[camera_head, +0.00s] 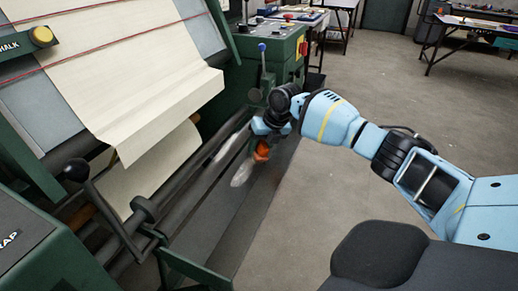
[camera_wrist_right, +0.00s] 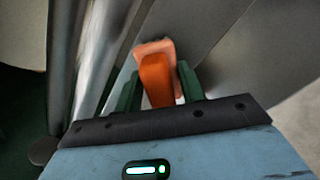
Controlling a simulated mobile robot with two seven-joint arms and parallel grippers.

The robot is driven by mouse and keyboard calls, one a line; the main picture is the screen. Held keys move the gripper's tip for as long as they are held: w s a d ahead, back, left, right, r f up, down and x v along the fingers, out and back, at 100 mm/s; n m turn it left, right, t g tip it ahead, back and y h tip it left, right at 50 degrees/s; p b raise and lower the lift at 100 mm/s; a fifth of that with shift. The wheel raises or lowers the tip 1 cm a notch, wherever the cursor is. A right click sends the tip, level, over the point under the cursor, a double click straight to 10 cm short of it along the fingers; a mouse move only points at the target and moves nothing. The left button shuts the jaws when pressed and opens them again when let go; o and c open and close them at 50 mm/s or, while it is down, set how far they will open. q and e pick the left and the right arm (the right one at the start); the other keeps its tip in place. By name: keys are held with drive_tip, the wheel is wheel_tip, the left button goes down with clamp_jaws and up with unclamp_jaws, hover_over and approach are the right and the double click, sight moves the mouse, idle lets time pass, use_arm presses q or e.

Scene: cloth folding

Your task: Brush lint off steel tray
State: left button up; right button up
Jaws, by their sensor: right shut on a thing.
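My right gripper (camera_head: 262,137) reaches in from the right over the machine's front. It is shut on an orange-handled brush (camera_head: 262,151). In the right wrist view the brush's orange handle (camera_wrist_right: 157,82) sits between the green fingers of my right gripper (camera_wrist_right: 158,92). The long grey steel tray (camera_head: 218,222) slopes along the front of the machine, below the brush. A pale, fuzzy patch (camera_head: 241,173) shows just below the brush; I cannot tell whether it is lint or bristles. My left gripper is not in view.
Cream cloth (camera_head: 135,70) hangs over the machine at the left. Metal rollers (camera_head: 185,180) run beside the tray. A black-knobbed lever (camera_head: 77,171) stands at the lower left and a green control box (camera_head: 272,55) at the back. Floor to the right is open.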

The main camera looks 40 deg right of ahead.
drive_tip(key=shift+w+d+f+b, duration=0.1)
drive_tip(key=shift+w+d+b, duration=0.2)
drive_tip(key=shift+d+b, duration=0.35)
drive_tip(key=shift+w+d+f+b, duration=0.1)
drive_tip(key=shift+w+d+b, duration=0.3)
drive_tip(key=shift+d, duration=0.35)
drive_tip(key=shift+d+r, duration=0.1)
drive_tip(key=shift+d, duration=0.2)
drive_tip(key=shift+r, duration=0.15)
drive_tip(key=shift+s+a+p, duration=0.3)
drive_tip(key=shift+a+p, duration=0.35)
drive_tip(key=shift+p, duration=0.25)
drive_tip(key=shift+s+a+p, duration=0.3)
drive_tip(key=shift+a+p, duration=0.55)
drive_tip(key=shift+s+a+f, duration=0.1)
drive_tip(key=shift+a+f, duration=0.1)
drive_tip(key=shift+a, duration=0.1)
